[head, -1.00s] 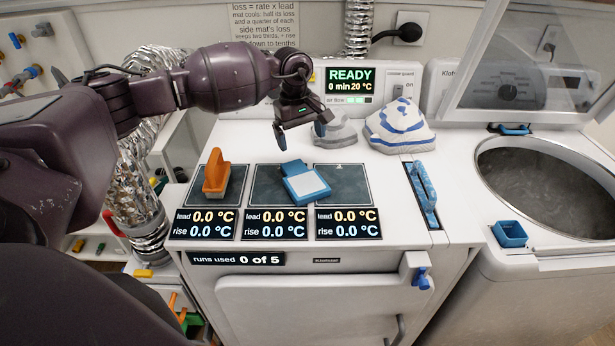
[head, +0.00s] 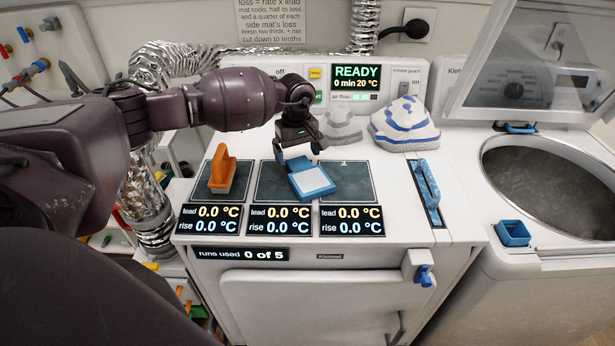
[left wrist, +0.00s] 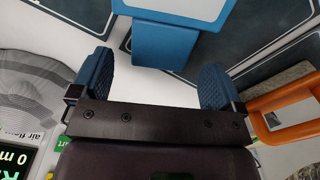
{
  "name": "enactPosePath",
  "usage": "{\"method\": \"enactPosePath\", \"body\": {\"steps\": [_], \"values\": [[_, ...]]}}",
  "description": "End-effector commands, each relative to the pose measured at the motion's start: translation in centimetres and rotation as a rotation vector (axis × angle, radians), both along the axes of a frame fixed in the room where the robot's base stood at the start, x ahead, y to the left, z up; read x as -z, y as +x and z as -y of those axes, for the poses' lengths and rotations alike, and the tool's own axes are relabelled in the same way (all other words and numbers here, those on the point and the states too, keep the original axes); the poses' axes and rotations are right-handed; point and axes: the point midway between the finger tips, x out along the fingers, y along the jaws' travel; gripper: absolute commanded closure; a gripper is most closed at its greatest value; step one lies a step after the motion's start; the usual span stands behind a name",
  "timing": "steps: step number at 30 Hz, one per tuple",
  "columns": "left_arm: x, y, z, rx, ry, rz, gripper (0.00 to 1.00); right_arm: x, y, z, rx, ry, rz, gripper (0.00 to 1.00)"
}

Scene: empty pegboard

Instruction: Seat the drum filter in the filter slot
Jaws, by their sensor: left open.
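A blue block with a white panel (head: 313,180), which I take for the drum filter, lies tilted across the middle dark mat and reaches toward the right one. It also shows in the left wrist view (left wrist: 163,45). My left gripper (head: 299,152) is open and empty just behind its far end; the block's blue end is ahead of and between the fingers (left wrist: 155,75), apart from them. A long slot with a blue ridged piece (head: 427,186) is in the white top at right; I cannot tell surely that it is the filter slot. My right gripper is out of view.
An orange-handled brush-like thing (head: 221,170) stands on the left mat, near the left gripper. Grey and blue-striped cloth heaps (head: 404,125) lie behind. A small blue cup (head: 513,233) sits by the open drum. White top between the right mat and slot is clear.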

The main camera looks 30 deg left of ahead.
Motion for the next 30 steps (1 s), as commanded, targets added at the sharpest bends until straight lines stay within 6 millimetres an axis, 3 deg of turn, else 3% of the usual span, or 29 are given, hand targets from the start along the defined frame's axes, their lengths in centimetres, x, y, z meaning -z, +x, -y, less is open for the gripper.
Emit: {"method": "enactPosePath", "body": {"steps": [5,12,23,30], "values": [[2.2,-0.1,0.1,0.0,-0.001,-0.001,0.06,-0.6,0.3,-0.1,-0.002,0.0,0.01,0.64],[2.4,0.0,0.1,0.001,-0.001,0.001,0.06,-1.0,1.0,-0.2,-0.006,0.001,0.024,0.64],[2.4,0.0,0.1,0.001,-0.001,0.001,0.6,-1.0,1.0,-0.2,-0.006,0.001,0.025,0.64],[2.3,0.0,0.1,0.001,-0.001,0.001,0.61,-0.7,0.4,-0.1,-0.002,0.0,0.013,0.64]]}}
